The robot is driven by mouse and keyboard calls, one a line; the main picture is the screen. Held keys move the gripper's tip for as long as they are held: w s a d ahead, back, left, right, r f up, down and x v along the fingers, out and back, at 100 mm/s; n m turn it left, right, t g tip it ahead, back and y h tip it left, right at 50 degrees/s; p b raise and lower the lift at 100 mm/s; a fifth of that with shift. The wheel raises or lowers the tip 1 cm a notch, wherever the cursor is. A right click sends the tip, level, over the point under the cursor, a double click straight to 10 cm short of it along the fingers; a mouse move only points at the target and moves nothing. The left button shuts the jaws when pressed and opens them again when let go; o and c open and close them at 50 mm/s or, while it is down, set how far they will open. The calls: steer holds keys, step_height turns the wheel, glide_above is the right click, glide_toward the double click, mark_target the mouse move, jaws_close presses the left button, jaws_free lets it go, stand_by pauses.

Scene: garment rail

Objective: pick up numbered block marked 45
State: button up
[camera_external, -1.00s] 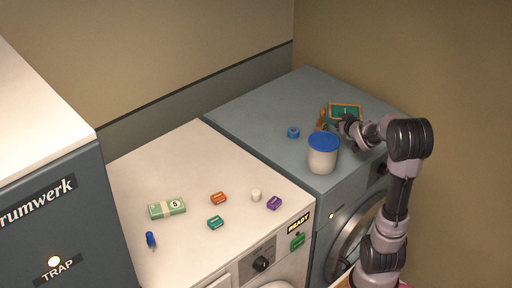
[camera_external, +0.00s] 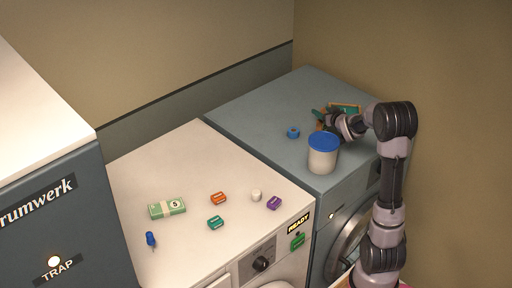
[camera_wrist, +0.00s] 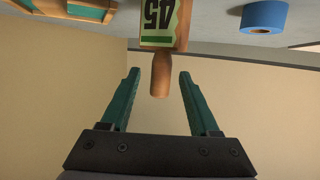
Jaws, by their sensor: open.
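The numbered block marked 45 (camera_wrist: 163,18) shows at the top of the wrist view, its label upside down on green and cream. A rounded wooden peg (camera_wrist: 160,75) sticks out from it toward my gripper. In the external view only a bit of the block (camera_external: 319,126) shows, on the blue-grey machine top beside my gripper (camera_external: 321,113), which partly hides it. My gripper's teal fingers are open in the wrist view (camera_wrist: 160,84), one on each side of the peg, with visible gaps. Contact is not seen.
A white tub with a blue lid (camera_external: 323,158) stands in front of my gripper. A blue tape roll (camera_external: 293,132) lies to the left. A wood-framed green item (camera_external: 346,107) lies behind. The white machine (camera_external: 190,165) holds a banknote bundle (camera_external: 167,208) and several small coloured pieces.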

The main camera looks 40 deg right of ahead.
jaws_close()
stand_by(1.3)
